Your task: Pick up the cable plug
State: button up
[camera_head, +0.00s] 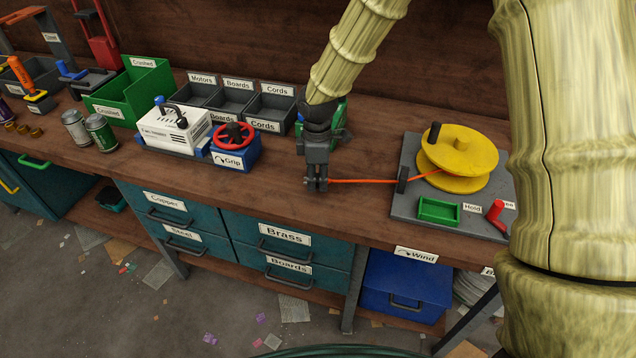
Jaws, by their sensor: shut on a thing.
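My gripper (316,184) is low over the middle of the bench, pointing down, with its fingers shut at the end of an orange cable (360,181). The cable plug is at that end and is mostly hidden between the fingers. The cable runs nearly straight to the right, past a dark upright guide (403,180), to a yellow reel (460,157). I cannot tell whether the plug touches the bench.
The reel stands on a grey base (408,208) with a green tray (439,210) and red lever (496,214). Left are a blue box with a red wheel (233,135) and a white machine (174,130). Bins labelled Motors, Boards, Cords (270,106) stand behind. Bench front is clear.

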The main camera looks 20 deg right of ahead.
jog(key=s+d+r+b, duration=0.2)
jog(key=s, duration=1.4)
jog(key=shift+d+r, duration=0.15)
jog(key=shift+r, duration=0.05)
jog(key=shift+r, duration=0.1)
jog(key=shift+r+p, duration=1.85)
jog(key=shift+p, duration=0.5)
jog(key=m+p, duration=0.1)
jog(key=m, duration=0.2)
jog(key=shift+d, duration=0.1)
jog(key=shift+s+d+p, duration=0.3)
jog(key=shift+d+p, duration=1.4)
jog(key=shift+d, duration=2.2)
jog(key=shift+s+d+p, duration=0.25)
jog(key=shift+d+p, duration=1.4)
jog(key=shift+d, duration=2.3)
jog(key=shift+s+d+p, duration=0.3)
jog(key=shift+d+p, duration=1.4)
jog(key=shift+d, duration=2.2)
